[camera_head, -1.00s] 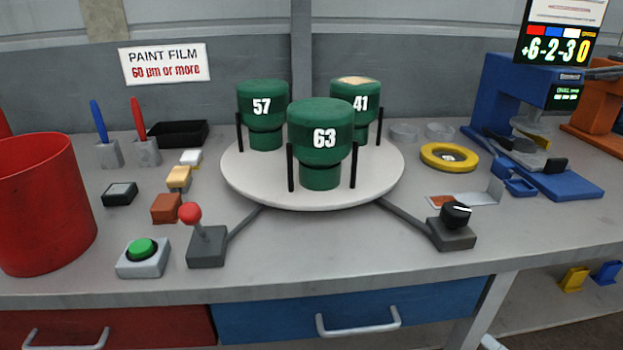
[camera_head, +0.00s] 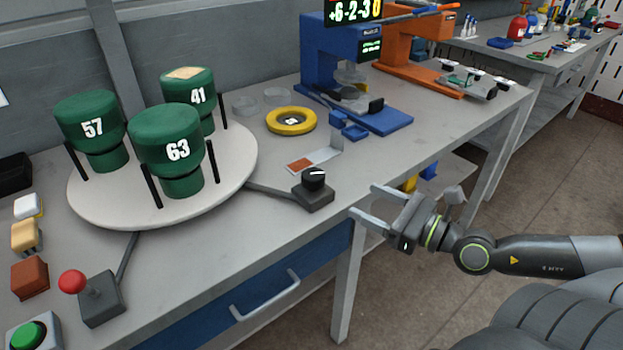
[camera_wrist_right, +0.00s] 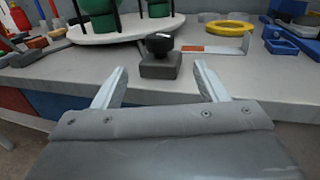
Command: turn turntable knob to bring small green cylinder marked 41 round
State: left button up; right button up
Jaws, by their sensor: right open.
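The green cylinder marked 41 (camera_head: 201,96) stands at the back right of the white round turntable (camera_head: 225,185), with a tan patch on its top. Cylinders 63 (camera_head: 170,132) and 57 (camera_head: 92,125) stand on it too, at the front and left. The black turntable knob (camera_head: 314,179) sits on a dark base at the table's front edge, joined to the turntable by a bar. It also shows in the right wrist view (camera_wrist_right: 159,45), ahead between the fingers. My right gripper (camera_head: 363,204) is open and empty, to the right of the knob and apart from it. My left gripper is out of view.
A red-knobbed lever (camera_head: 98,297) and a green button (camera_head: 30,335) are at the lower left. A yellow ring (camera_head: 291,122), a small metal bracket (camera_head: 322,158) and a blue press (camera_head: 330,70) stand behind the knob. Open floor lies right of the table.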

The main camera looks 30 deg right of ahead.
aim_at(323, 181)
jog(key=p+x, duration=0.9)
jog(key=shift+r, duration=0.35)
jog(key=p+x, duration=0.2)
jog(key=x, duration=0.2)
jog(key=shift+w+a+f, duration=0.15)
jog(key=shift+w+f, duration=0.05)
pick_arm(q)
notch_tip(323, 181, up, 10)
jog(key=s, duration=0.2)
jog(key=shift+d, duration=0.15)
pick_arm(e)
jog(key=shift+w+a+f, duration=0.1)
jog(key=shift+w+a, duration=0.05)
jog(key=shift+w, duration=0.15)
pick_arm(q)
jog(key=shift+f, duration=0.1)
pick_arm(e)
jog(key=c, duration=1)
